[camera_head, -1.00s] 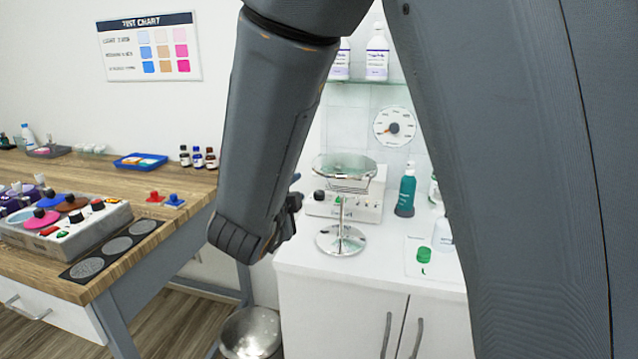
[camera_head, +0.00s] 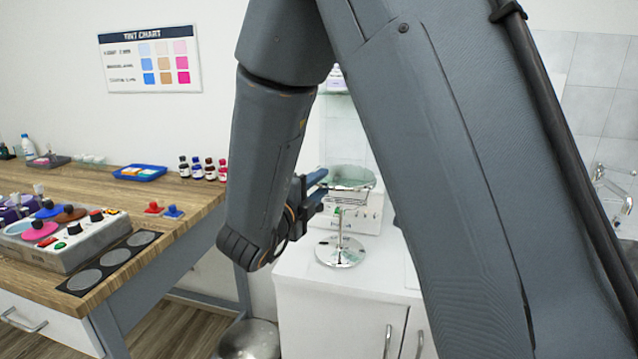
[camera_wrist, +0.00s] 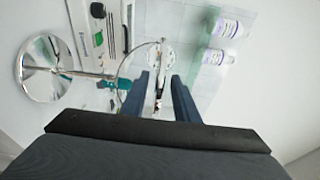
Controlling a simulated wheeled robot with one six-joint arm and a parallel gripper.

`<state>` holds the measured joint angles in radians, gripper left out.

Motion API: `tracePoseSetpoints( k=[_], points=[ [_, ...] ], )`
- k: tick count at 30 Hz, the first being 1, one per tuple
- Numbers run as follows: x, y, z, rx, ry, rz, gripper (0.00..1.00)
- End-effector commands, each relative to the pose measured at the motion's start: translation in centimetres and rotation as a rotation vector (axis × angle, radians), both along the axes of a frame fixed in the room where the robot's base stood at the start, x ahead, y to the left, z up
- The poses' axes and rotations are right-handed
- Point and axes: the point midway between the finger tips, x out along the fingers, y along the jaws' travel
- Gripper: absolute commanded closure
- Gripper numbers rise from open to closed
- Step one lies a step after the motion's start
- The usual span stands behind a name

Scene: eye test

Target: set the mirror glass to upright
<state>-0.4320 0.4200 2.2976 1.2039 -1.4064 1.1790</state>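The round mirror glass (camera_head: 350,176) lies tilted back close to flat on its chrome stand, whose round base (camera_head: 340,252) rests on the white cabinet top. My gripper (camera_head: 322,184) is at the left of the glass, fingers pointing right; their tips overlap its left edge in the head view, and I cannot tell whether they touch. In the wrist view my gripper (camera_wrist: 162,78) is open, with a clear gap between its two blue fingers. The stand's base (camera_wrist: 47,68) is at the left there, and a thin curved rim (camera_wrist: 121,68) of the mirror runs up close to the fingertips.
A white box with a dial (camera_head: 368,215) stands behind the mirror. Bottles (camera_wrist: 232,28) stand on a glass shelf. A wooden bench with a control box (camera_head: 75,245) is at the left, and a metal bin (camera_head: 250,340) stands on the floor. My arm hides the cabinet's right side.

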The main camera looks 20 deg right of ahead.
Motion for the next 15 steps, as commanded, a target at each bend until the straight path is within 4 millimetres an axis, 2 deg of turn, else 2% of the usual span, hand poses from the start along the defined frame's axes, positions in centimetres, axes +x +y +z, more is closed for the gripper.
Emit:
tracePoseSetpoints(
  k=[9,13,14,15],
  points=[
    [0.21,-0.15,-0.03,-0.001,0.001,0.001,0.74],
    [0.19,-0.15,-0.03,-0.001,0.001,0.001,0.96],
    [0.2,-0.14,-0.03,-0.001,0.001,0.001,1.0],
    [0.19,-0.13,-0.03,-0.001,0.001,0.001,1.0]
  ],
)
